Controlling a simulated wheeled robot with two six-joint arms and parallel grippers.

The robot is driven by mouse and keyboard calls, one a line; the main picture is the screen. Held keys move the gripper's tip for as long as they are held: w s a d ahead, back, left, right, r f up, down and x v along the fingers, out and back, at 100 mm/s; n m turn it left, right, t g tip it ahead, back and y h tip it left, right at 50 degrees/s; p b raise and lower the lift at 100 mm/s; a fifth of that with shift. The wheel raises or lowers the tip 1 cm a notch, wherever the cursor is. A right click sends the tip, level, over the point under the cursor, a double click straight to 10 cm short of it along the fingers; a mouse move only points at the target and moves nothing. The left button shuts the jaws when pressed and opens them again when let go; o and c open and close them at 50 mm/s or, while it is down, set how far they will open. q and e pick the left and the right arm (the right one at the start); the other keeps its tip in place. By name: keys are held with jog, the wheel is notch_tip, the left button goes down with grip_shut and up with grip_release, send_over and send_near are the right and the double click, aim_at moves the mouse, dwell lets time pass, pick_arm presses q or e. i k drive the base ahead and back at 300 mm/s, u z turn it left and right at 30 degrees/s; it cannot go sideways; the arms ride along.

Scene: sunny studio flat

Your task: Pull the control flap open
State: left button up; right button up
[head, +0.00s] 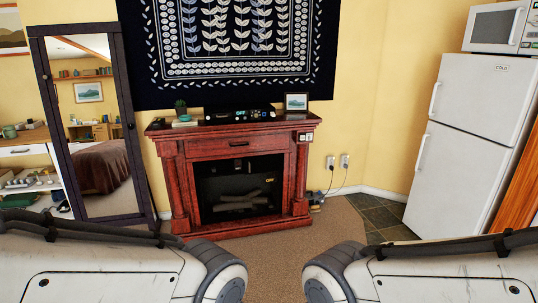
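A red-brown wooden fireplace (184,195) stands against the yellow wall in the middle of the head view. Above its dark glass firebox (238,188) is a wide front panel (210,147) with a small dark handle (239,144) at its centre. This panel looks like the control flap, and it appears shut, flush with the front. Only thick white links of my two arms show at the bottom left and bottom right, well short of the fireplace. Neither of my grippers is in the picture.
On the mantel stand a small plant (180,107), a dark box-like device (238,113) and a framed picture (296,102). A tall mirror (95,130) leans at left; a white fridge (462,145) stands at right. Brown carpet (270,262) before the fireplace is clear.

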aim_at(270, 163)
jog(key=u, duration=0.15)
jog(key=i, duration=1.95)
jog(key=u, duration=0.5)
jog(key=i, duration=1.85)
jog(key=u, duration=0.3)
